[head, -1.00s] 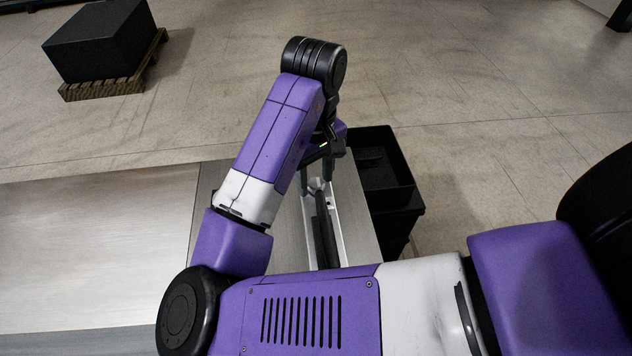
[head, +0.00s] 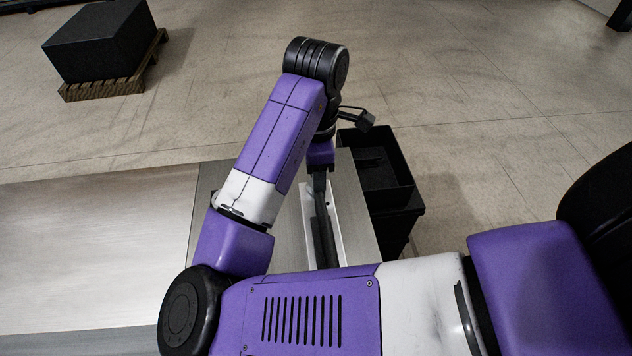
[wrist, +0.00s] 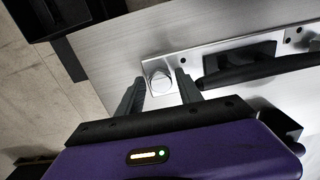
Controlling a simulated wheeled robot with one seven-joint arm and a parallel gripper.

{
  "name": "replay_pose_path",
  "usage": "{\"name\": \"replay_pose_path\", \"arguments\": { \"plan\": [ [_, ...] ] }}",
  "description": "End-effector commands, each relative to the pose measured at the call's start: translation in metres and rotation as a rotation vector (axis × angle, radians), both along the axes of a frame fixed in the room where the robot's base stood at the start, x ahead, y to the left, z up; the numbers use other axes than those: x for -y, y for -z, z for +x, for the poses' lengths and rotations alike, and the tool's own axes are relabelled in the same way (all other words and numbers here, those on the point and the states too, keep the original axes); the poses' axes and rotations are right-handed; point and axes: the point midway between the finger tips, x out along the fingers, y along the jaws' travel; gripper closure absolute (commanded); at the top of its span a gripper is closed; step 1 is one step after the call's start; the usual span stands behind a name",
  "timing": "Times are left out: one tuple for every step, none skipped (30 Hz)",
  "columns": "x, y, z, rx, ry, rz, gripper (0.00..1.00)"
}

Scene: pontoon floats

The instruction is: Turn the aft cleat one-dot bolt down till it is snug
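The bolt (wrist: 160,82) is a pale, silvery head at the near-left end of a bright metal plate (wrist: 205,55) in the wrist view. My gripper (wrist: 160,77) has one dark finger on each side of the bolt head, with a slim gap seeming to show, so it looks open. The black cleat (wrist: 262,70) with its long bar lies on the plate to the right of the bolt. In the head view the cleat (head: 325,240) shows below my wrist, while the bolt is hidden. I cannot make out a single dot mark beside the bolt.
A black open bin (head: 385,170) stands at the bench's right edge; it also shows at the top left of the wrist view (wrist: 75,15). The grey bench top (head: 150,215) is clear on the left. A black block (head: 100,40) on a pallet stands far back.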

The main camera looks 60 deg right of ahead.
Motion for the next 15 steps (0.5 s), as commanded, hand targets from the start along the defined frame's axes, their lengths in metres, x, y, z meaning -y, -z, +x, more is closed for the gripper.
{"name": "replay_pose_path", "arguments": {
  "plan": [
    [-0.0011,-0.0001,0.0005,0.000,-0.013,0.002,0.53],
    [-0.0015,-0.0002,0.0008,0.000,-0.016,0.003,0.53],
    [-0.0018,-0.0002,0.0012,0.001,-0.018,0.003,0.53],
    [-0.0020,-0.0003,0.0015,0.001,-0.018,0.004,0.53],
    [-0.0022,-0.0003,0.0017,0.001,-0.019,0.005,0.53],
    [-0.0024,-0.0004,0.0021,0.002,-0.019,0.005,0.53],
    [-0.0026,-0.0004,0.0022,0.002,-0.019,0.005,0.59],
    [-0.0027,-0.0005,0.0023,0.003,-0.019,0.006,0.65],
    [-0.0029,-0.0005,0.0026,0.003,-0.019,0.006,0.73],
    [-0.0029,-0.0006,0.0027,0.003,-0.019,0.006,0.79],
    [-0.0030,-0.0006,0.0028,0.003,-0.020,0.006,0.85],
    [-0.0031,-0.0006,0.0029,0.004,-0.020,0.007,0.93],
    [-0.0031,-0.0006,0.0030,0.004,-0.020,0.007,0.99],
    [-0.0032,-0.0006,0.0031,0.004,-0.020,0.007,1.00],
    [-0.0033,-0.0007,0.0033,0.004,-0.019,0.007,1.00]
  ]
}}
